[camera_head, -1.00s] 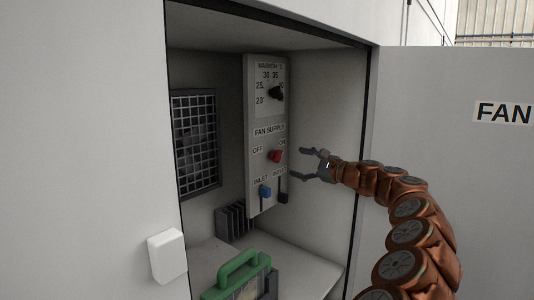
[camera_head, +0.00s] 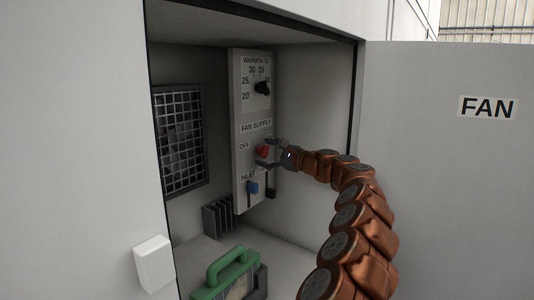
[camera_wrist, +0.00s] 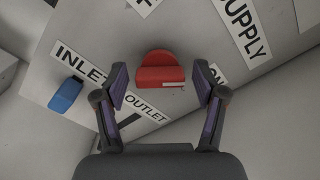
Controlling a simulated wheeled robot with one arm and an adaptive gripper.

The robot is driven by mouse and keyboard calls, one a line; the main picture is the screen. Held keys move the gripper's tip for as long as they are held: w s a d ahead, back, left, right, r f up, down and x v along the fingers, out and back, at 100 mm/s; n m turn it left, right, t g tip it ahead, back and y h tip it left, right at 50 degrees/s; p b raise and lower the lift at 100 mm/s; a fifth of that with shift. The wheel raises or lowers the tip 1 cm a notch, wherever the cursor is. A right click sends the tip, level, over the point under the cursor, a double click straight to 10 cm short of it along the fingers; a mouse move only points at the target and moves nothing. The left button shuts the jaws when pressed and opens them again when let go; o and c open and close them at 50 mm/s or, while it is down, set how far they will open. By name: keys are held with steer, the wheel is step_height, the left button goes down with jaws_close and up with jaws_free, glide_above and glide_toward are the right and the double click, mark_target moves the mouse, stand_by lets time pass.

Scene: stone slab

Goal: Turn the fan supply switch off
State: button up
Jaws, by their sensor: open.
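The fan supply switch is a red knob (camera_head: 262,150) on the grey control panel (camera_head: 241,200) inside the open cabinet. The OFF label (camera_head: 244,147) is to its left; the ON label is mostly hidden behind my gripper in the head view. My gripper (camera_head: 268,153) is open in front of the panel at the knob's right. In the wrist view the red knob (camera_wrist: 160,71) sits between and just beyond the two fingertips (camera_wrist: 161,88), with a gap on both sides. It does not appear gripped.
A black warmth dial (camera_head: 262,88) sits above the switch and a blue inlet slider (camera_head: 253,188) below it. A green-handled case (camera_head: 232,268) stands on the cabinet floor. The open door marked FAN (camera_head: 450,170) is at the right. A mesh vent (camera_head: 182,140) is on the left.

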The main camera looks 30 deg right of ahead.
steer(key=c, duration=1.2)
steer(key=shift+o, duration=0.2)
